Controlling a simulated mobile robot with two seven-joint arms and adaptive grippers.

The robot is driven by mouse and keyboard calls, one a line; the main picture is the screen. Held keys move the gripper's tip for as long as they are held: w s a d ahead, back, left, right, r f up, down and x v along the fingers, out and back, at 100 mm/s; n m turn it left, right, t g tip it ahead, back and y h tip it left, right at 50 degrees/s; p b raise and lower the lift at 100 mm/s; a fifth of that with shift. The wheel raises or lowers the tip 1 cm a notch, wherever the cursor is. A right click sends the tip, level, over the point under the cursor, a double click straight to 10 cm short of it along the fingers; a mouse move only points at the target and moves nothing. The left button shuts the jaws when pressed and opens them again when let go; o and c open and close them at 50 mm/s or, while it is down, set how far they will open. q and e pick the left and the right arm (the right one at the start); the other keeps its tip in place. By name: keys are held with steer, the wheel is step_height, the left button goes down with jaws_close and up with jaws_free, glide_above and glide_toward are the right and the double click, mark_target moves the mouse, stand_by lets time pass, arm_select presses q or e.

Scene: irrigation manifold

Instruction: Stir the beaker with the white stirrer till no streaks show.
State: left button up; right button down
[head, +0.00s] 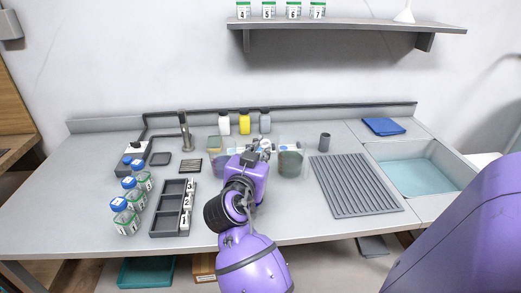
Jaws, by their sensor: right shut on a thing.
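My right gripper (255,150) is over the middle of the bench, reaching away from me. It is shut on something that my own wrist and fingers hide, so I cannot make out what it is. Just right of it stands a clear vessel (290,163) with dark greenish contents. Another clear vessel (218,160) with purplish contents stands to its left, partly hidden. I cannot tell for sure which is the beaker, or whether streaks show. I cannot make out the white stirrer. My left gripper is not in view.
Bottles with white, yellow and grey bodies (244,124) stand at the back. Blue-capped jars (125,218) and a dark numbered tray (168,215) are at left.

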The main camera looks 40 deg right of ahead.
steer(key=f, duration=0.1)
steer(key=f+b, duration=0.1)
steer(key=f, duration=0.1)
steer(key=shift+w+a+f+b, duration=0.1)
steer(key=shift+w+b, duration=0.15)
steer(key=shift+b, duration=0.15)
steer(key=shift+w+a+f+b, duration=0.15)
steer(key=shift+w+f+b, duration=0.05)
steer(key=shift+f+b, duration=0.7)
steer(key=shift+f, duration=0.1)
steer(key=shift+w, duration=0.1)
